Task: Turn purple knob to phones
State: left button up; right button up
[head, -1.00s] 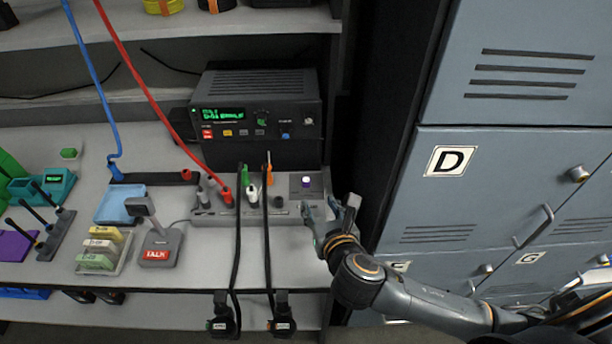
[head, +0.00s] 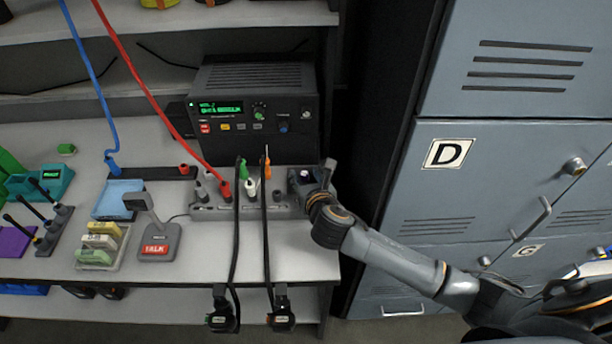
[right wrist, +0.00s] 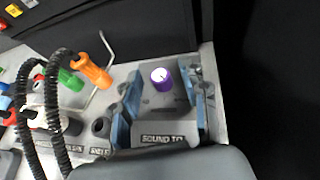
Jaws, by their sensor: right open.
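The purple knob (right wrist: 161,79) has a pale top with a small dark mark and stands on a grey panel (right wrist: 150,105) in the right wrist view. A plate reading "SOUND TO" lies below it. My right gripper (right wrist: 162,98) is open, with one blue-grey finger on each side. The knob shows in the gap between the fingertips, apart from both. In the head view my right gripper (head: 312,178) is over the right end of the panel and partly covers the knob's area. I cannot read a "phones" mark. My left gripper is not in view.
Orange and green plugs (right wrist: 92,72) and black coiled cables (right wrist: 62,85) are left of the knob. A black radio (head: 255,115) stands behind the panel. Blue-grey lockers (head: 480,190) rise on the right. A talk microphone (head: 155,235) stands on the bench to the left.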

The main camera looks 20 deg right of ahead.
jog(key=shift+c, duration=1.1)
grip_shut()
